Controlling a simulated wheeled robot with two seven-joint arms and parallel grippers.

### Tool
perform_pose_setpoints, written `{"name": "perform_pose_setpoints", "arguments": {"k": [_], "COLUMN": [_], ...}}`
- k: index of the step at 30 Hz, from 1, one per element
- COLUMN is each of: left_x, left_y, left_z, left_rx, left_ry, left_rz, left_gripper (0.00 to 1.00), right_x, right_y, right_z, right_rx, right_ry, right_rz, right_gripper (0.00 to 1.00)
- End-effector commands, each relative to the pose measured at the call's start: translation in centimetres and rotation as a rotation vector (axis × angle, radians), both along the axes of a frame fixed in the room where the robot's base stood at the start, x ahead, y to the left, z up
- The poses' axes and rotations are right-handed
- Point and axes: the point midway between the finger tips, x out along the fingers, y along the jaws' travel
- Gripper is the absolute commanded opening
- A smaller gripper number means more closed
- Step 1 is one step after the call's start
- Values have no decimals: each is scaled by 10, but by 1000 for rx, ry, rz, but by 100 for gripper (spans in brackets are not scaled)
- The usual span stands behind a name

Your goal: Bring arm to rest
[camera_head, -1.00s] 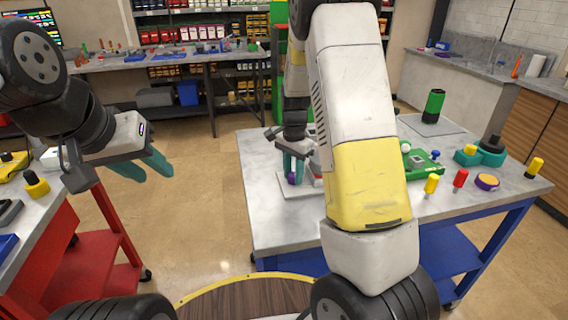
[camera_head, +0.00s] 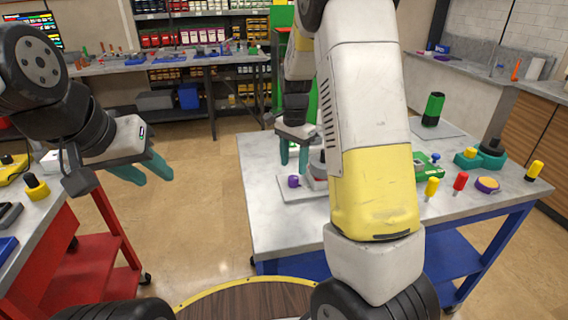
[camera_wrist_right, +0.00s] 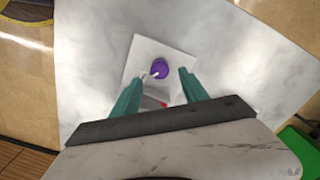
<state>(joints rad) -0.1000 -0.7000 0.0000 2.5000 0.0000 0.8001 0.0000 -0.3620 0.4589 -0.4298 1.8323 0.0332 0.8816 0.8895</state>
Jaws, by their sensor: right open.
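My right gripper (camera_head: 294,158) hangs over the left part of the grey table, fingers pointing down. It is open and empty. A purple round part (camera_head: 293,182) sits on a light plate (camera_head: 285,195) below and in front of its fingertips. In the right wrist view the purple part (camera_wrist_right: 160,69) shows beyond and between the two teal fingers of the right gripper (camera_wrist_right: 157,85), apart from them. My left gripper (camera_head: 143,168) is at the left, over the floor beside the red cart, with its teal fingers apart and nothing between them. My right arm hides part of the table.
The grey table (camera_head: 262,225) also holds a green cylinder (camera_head: 433,108), a green box (camera_head: 428,168), yellow and red pegs (camera_head: 460,181), a purple disc (camera_head: 487,184) and a teal part (camera_head: 482,158). A red cart (camera_head: 75,270) stands at left. Floor between them is clear.

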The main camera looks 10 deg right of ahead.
Motion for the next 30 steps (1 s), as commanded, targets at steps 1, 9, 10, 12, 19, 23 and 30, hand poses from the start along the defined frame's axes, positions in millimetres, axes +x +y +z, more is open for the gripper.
{"name": "perform_pose_setpoints", "arguments": {"k": [1,9,10,12,19,23,30], "left_x": [0,0,0,0,0,0,0], "left_y": [0,0,0,0,0,0,0], "left_z": [0,0,0,0,0,0,0], "left_rx": [0,0,0,0,0,0,0], "left_ry": [0,0,0,0,0,0,0], "left_rz": [0,0,0,0,0,0,0], "left_gripper": [36,36,36,36,36,36,36], "right_x": [1,0,0,0,-5,-24,-93], "right_y": [0,0,0,0,0,2,8], "right_z": [8,24,24,24,31,57,123], "right_rx": [1,1,0,0,15,63,137], "right_ry": [-3,-1,0,0,-12,-61,-239], "right_rz": [1,0,0,0,17,97,377], "right_gripper": [52,52,52,52,52,52,52]}}
